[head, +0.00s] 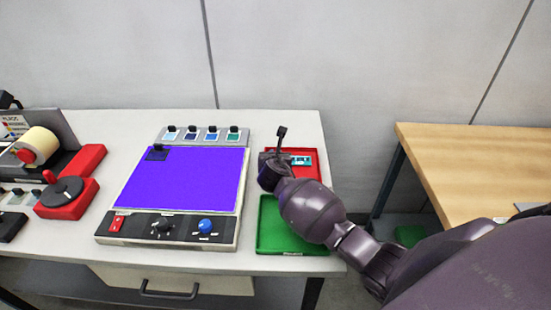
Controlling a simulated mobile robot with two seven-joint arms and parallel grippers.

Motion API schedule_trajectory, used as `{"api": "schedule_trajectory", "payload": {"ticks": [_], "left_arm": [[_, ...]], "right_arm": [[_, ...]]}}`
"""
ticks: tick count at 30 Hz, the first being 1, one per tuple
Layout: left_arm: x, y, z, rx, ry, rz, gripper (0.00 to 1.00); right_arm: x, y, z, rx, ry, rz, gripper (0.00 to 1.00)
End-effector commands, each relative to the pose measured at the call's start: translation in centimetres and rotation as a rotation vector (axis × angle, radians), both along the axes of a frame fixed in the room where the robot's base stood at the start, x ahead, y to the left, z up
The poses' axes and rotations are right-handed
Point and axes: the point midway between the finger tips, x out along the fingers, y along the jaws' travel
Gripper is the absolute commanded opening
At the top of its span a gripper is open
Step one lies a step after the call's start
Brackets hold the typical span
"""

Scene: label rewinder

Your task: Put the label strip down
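A small teal and white label strip (301,160) shows in the red tray (305,173) at the back right of the white table. My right arm comes in from the right, over the green tray. My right gripper (279,150) is over the left part of the red tray, just left of the strip. The gripper's fingers are small and dark here, so I cannot tell whether they are open or shut, or touch the strip. My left gripper is not in view.
A light box (198,182) with a lit purple panel stands left of the trays. Behind it is a rack of label samples (203,137). The green tray (272,236) looks empty where visible. A red-based rewinder (68,190) stands far left; a wooden table (480,165) stands right.

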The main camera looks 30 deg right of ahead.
Motion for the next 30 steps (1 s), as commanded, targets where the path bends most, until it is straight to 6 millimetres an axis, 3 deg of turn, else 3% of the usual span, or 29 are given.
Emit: {"api": "schedule_trajectory", "payload": {"ticks": [12, 13, 18, 30], "left_arm": [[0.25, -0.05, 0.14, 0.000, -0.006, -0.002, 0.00], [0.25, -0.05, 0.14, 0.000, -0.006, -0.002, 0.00], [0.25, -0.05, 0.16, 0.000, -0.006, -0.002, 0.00], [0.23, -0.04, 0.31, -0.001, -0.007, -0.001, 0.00]], "right_arm": [[0.03, 0.02, -0.66, -0.002, 0.000, 0.002, 0.00], [0.03, 0.02, -0.64, -0.001, -0.001, 0.001, 0.16], [0.03, 0.02, -0.61, -0.001, -0.001, 0.001, 0.38], [-0.44, 0.32, -0.09, -0.001, -0.002, 0.001, 0.38]]}}
